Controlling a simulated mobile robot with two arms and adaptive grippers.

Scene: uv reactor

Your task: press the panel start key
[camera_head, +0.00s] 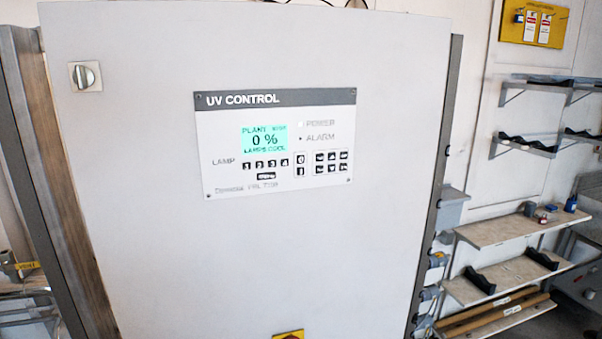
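The UV control panel (230,115) is on the front of a large pale cabinet (240,250). Its lit green display (264,139) reads 0 % with small text above and below, the lower line reading LAMPS COOL. Below it is a row of numbered lamp keys (266,165). To their right is a pair of stacked black keys, the upper marked 0 (300,158) and the lower apparently marked I (300,171). Further right is a block of small dark keys (332,162) whose marks are too small to read. Neither of my grippers is in view.
A rotary switch (85,76) is at the cabinet's upper left. A yellow-backed control (289,335) shows at the bottom edge. Shelves (510,230) with small items stand to the right, and a yellow board (531,24) hangs behind. The space before the panel looks clear.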

